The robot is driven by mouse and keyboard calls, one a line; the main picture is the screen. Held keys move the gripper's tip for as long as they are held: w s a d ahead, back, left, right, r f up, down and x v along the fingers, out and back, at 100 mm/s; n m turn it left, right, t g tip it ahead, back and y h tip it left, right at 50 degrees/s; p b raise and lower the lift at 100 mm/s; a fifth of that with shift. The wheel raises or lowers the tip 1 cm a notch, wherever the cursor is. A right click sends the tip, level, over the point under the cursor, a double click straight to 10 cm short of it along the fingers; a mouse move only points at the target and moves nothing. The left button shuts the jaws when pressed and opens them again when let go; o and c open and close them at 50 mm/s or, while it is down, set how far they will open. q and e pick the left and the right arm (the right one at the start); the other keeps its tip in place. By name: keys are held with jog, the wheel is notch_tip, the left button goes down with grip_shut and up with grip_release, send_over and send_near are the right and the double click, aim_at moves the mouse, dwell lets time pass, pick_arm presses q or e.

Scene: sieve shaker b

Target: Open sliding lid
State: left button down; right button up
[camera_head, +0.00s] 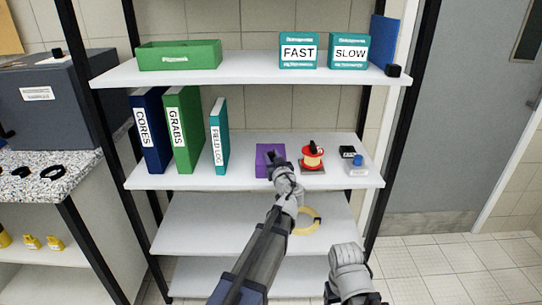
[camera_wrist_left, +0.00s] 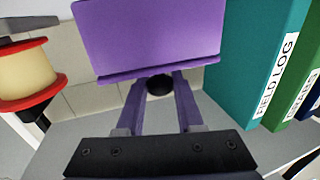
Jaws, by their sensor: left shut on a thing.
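A purple box (camera_head: 263,162) stands on the middle shelf, between the teal binder and the red-and-yellow spool. In the left wrist view its purple panel (camera_wrist_left: 150,38) fills the upper middle, with a small black knob (camera_wrist_left: 159,86) below the panel's edge. My left gripper (camera_head: 276,160) is at the front of the box and hides part of it. In the left wrist view its two fingers (camera_wrist_left: 158,85) sit on either side of the knob, shut on it. How far the lid is open cannot be told. Of my right arm only grey links show at the bottom.
A teal field log binder (camera_head: 219,138) stands left of the box, with a green and a blue binder beyond it. The spool (camera_head: 312,158) stands close on the right, then small blue and black items (camera_head: 352,156). A yellow ring (camera_head: 307,221) lies on the shelf below.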

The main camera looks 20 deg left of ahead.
pick_arm(q)
jog(key=w, duration=0.2)
jog(key=w+a, duration=0.1)
jog(key=w, duration=0.1)
jog(key=shift+s, duration=0.15)
jog(key=c, duration=0.5)
grip_release()
jog(key=shift+c, duration=0.2)
jog(key=shift+v, duration=3.9)
